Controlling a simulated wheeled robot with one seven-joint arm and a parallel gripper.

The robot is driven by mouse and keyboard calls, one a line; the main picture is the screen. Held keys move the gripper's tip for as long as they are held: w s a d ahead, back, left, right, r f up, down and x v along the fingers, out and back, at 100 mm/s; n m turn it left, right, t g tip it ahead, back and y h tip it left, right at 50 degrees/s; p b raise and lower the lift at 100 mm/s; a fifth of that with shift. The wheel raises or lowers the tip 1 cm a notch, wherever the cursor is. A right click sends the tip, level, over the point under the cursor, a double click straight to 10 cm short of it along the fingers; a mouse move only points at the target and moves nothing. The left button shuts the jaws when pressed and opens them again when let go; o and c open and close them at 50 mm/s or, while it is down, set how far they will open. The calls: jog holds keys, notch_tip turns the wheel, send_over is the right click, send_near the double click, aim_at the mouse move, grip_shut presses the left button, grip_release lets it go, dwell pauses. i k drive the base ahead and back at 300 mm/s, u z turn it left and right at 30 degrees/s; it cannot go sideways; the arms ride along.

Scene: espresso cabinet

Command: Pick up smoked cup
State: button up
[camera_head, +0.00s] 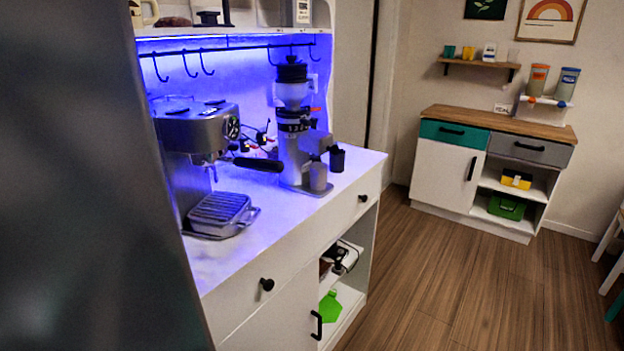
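A small, greyish see-through cup (513,57) stands upright at the right end of the small wall shelf (478,63) in the back right. It looks like the smoked cup, but it is too small to be sure. A dark cup-like piece (337,158) by the grinder is another possible match. My gripper is not in view.
A teal cup (449,51), a yellow cup (468,53) and a white item (489,52) share the shelf. Below stands a wood-topped cabinet (455,116). An espresso machine (199,130) and a grinder (292,125) stand on the white counter (262,211). The wooden floor (455,275) between is clear.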

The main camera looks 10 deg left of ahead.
aim_at(318, 176)
jog(key=i, duration=0.9)
jog(key=z, duration=0.05)
